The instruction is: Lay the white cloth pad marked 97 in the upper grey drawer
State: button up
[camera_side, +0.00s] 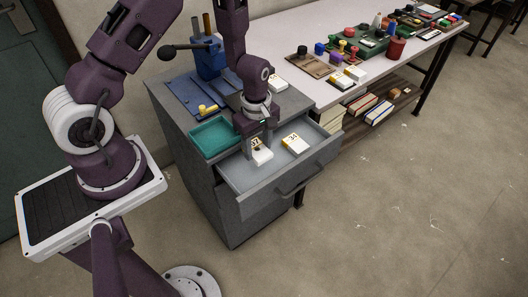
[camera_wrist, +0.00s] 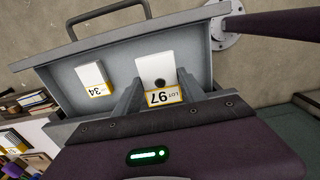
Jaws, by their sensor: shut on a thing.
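The white pad marked 97 (camera_side: 263,158) is over the left part of the open upper grey drawer (camera_side: 318,158). It also shows in the wrist view (camera_wrist: 154,66), with a yellow-edged label and a dark round spot. My gripper (camera_side: 257,146) points down into the drawer and is shut on this pad, one finger on each side. In the wrist view my gripper (camera_wrist: 160,84) has the pad between its fingers. I cannot tell whether the pad touches the drawer floor. A second white pad, marked 34 (camera_side: 295,144), lies in the drawer to the right, apart from the held pad.
A green tray (camera_side: 212,137) sits on the cabinet top, left of the drawer. A blue press with a dark lever (camera_side: 209,58) stands behind it. A long bench (camera_side: 335,50) holds stamps and small items.

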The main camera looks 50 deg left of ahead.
aim_at(258, 170)
notch_tip(258, 170, down, 7)
jog(key=shift+f, duration=0.2)
jog(key=o, duration=1.3)
jog(key=shift+f, duration=0.1)
jog(key=shift+o, duration=0.2)
notch_tip(258, 170, up, 12)
jog(key=shift+r, duration=0.25)
notch_tip(258, 170, up, 14)
jog(key=s+d+m+t, duration=0.1)
jog(key=d+m+t, duration=0.15)
jog(key=m, duration=0.35)
jog(key=s+d+r+m+t, duration=0.1)
jog(key=s+r+m+t, duration=0.2)
jog(key=s+r+m, duration=0.9)
jog(key=s+r, duration=0.1)
jog(key=s, duration=0.4)
jog(key=shift+s+d+r, duration=0.2)
jog(key=shift+r, duration=0.15)
